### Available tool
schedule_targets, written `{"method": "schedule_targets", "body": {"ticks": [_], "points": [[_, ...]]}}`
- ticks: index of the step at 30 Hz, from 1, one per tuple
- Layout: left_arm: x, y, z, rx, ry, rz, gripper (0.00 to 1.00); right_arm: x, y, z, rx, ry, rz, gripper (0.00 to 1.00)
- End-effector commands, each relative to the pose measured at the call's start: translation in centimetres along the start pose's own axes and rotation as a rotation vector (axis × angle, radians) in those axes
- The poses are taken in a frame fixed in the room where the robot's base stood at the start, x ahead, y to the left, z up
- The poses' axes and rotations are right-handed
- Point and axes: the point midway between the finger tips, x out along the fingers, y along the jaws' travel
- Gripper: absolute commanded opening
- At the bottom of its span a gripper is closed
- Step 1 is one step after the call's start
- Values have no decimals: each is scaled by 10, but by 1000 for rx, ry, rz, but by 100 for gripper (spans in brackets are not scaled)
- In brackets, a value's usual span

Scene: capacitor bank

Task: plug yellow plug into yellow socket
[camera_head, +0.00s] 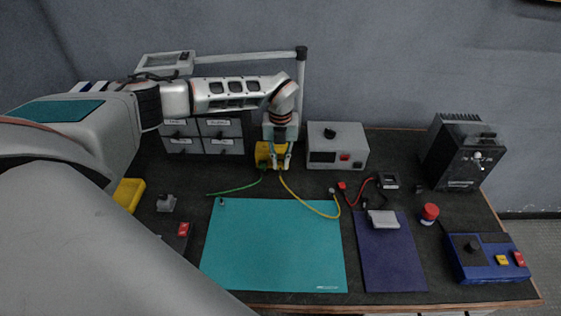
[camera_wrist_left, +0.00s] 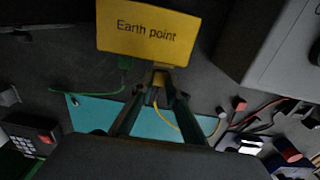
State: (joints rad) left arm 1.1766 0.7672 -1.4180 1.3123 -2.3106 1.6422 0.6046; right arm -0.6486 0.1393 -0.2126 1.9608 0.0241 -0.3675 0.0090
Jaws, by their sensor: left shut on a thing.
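My left gripper (camera_head: 281,163) reaches down at the yellow Earth point box (camera_head: 262,155), which stands at the back of the bench. In the left wrist view the gripper (camera_wrist_left: 157,92) is shut on a small yellow plug (camera_wrist_left: 159,79), right at the lower edge of the Earth point box (camera_wrist_left: 148,32). A yellow cable (camera_head: 304,201) runs from the plug across the teal mat. The socket itself is hidden, and I cannot tell whether the plug sits in it. My right gripper is not in view.
A green cable (camera_head: 235,189) meets the box left of my gripper. Grey drawers (camera_head: 218,145) stand left, a grey instrument (camera_head: 337,146) right. The teal mat (camera_head: 273,250) is mostly clear. A black finned unit (camera_head: 462,155) and a blue control box (camera_head: 485,262) stand far right.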

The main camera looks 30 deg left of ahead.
Motion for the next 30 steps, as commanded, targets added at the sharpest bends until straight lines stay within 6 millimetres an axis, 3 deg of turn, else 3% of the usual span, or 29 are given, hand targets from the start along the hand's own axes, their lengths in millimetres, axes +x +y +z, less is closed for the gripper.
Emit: {"method": "schedule_targets", "body": {"ticks": [15, 18, 30], "points": [[0, 0, 10, -1, 0, 0, 5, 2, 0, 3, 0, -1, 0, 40], [0, 0, 10, 0, 0, 0, 34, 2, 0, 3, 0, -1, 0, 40], [-4, 0, 10, 0, -1, 0, 34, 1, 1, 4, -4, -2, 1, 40]]}}
